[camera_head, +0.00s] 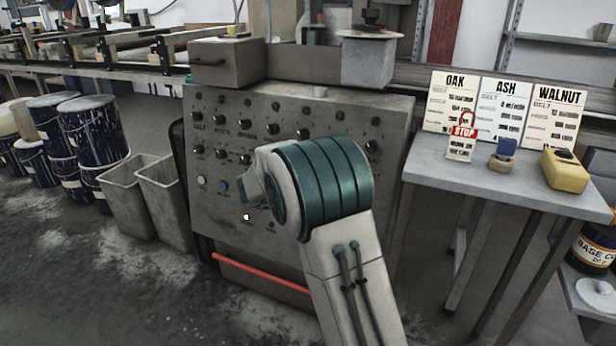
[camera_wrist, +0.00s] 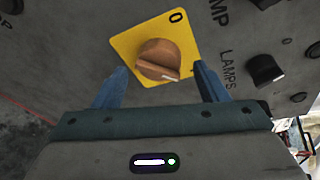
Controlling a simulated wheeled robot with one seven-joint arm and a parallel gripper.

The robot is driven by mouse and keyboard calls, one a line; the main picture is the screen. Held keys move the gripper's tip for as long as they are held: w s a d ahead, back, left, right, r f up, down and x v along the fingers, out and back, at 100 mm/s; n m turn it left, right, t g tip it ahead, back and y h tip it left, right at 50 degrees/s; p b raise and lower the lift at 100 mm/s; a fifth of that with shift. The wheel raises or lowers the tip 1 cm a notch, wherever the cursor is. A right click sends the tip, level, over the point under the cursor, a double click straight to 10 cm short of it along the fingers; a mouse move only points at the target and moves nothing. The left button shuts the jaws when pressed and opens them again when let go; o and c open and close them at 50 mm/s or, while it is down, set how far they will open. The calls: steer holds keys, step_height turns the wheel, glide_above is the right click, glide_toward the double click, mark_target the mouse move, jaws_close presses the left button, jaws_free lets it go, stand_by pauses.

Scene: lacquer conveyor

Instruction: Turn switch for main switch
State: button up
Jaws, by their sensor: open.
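The main switch (camera_wrist: 158,58) shows in the wrist view as an orange-brown rotary knob on a yellow plate (camera_wrist: 128,45). A "0" is printed near the plate's top right corner. A pale mark on the knob sits at its lower right edge. My gripper (camera_wrist: 160,70) is open, with one blue finger on each side of the knob and visible gaps between. Whether the fingers reach the knob's depth is hard to tell. In the head view my arm covers the switch, and the gripper is mostly hidden against the grey control panel (camera_head: 230,228).
A black knob (camera_wrist: 265,70) labelled LAMPS is close to the right finger, and other knobs surround the plate. Grey bins (camera_head: 128,195) stand left of the panel. A table (camera_head: 440,178) at right holds wood cards, a STOP tag (camera_head: 463,132) and a yellow block (camera_head: 565,172).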

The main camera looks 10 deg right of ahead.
steer(key=p+v, duration=0.3)
steer(key=v, duration=1)
steer(key=shift+w+r, duration=0.1)
step_height(320, 180, up, 18)
steer(key=a+n+t+y+p, duration=0.2)
steer(key=n+t+y+p, duration=0.2)
steer(key=n+y+p, duration=0.6)
steer(key=s+a+r+n+g+y+p, duration=0.2)
steer(key=s+r+n+y+p, duration=0.1)
steer(key=s+r+n+p, duration=0.65)
steer(key=s+d+n+g+p, duration=0.3)
steer(key=s+p, duration=0.1)
steer(key=s, duration=0.3)
steer(key=s+d+r+n+g+h+p, duration=0.1)
steer(key=s+d+n+g+p, duration=0.1)
steer(key=s, duration=0.6)
steer(key=s+d+n+g+h+p, duration=0.1)
steer(key=s+d+n+g+p, duration=0.2)
steer(key=s+n+p, duration=0.3)
steer(key=shift+s+d+g+p, duration=0.3)
steer(key=shift+s+d, duration=0.35)
steer(key=shift+s, duration=0.25)
